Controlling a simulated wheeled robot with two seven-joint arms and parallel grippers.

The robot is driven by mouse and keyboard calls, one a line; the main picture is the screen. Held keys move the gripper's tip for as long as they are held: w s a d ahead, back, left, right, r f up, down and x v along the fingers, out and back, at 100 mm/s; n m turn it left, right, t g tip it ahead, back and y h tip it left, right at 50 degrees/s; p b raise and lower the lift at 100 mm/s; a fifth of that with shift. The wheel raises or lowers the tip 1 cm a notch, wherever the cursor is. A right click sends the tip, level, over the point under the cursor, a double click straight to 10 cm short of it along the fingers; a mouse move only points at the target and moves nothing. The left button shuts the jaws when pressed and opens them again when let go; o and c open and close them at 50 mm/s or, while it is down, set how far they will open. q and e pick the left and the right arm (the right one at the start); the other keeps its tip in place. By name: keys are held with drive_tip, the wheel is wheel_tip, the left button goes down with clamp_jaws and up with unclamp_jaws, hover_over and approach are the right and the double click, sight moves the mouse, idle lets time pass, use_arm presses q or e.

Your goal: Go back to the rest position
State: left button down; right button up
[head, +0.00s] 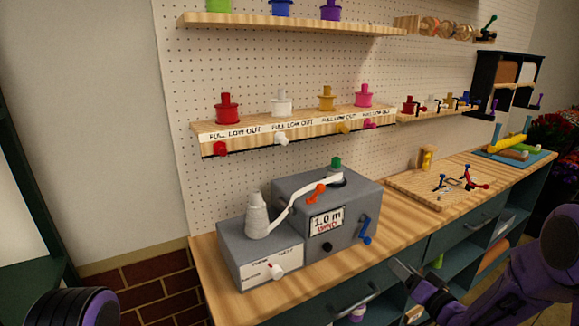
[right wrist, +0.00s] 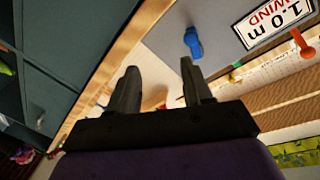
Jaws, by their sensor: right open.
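My right gripper (head: 418,285) is at the lower right of the head view, in front of the counter's front edge and apart from the grey machine. It is open and empty; its two fingers (right wrist: 160,92) show spread in the right wrist view. My left arm shows only as a purple and black part at the lower left of the head view; its gripper is not visible.
A wooden board (head: 440,190) with small red and blue parts lies to the machine's right. A blue tray (head: 515,150) stands farther right. Teal shelving (head: 440,245) is below the counter. Dark red flowers (head: 552,130) are at far right.

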drive_tip(key=s+f+m+g+h, duration=0.2)
drive_tip(key=s+f+g+h, duration=0.25)
drive_tip(key=s+f, duration=0.65)
drive_tip(key=s+a+f+g+h, duration=0.1)
drive_tip(key=s+f+g, duration=0.2)
drive_tip(key=s+f, duration=0.2)
drive_tip(key=s+a+f+g+h, duration=0.1)
drive_tip(key=s+f+g, duration=0.2)
drive_tip(key=s, duration=0.9)
drive_tip(key=s+a+f+g+h, duration=0.1)
drive_tip(key=s+f+g, duration=0.2)
drive_tip(key=s+f, duration=0.4)
drive_tip(key=shift+s+a+f, duration=0.3)
drive_tip(key=shift+s+f, duration=0.05)
drive_tip(key=shift+s, duration=0.6)
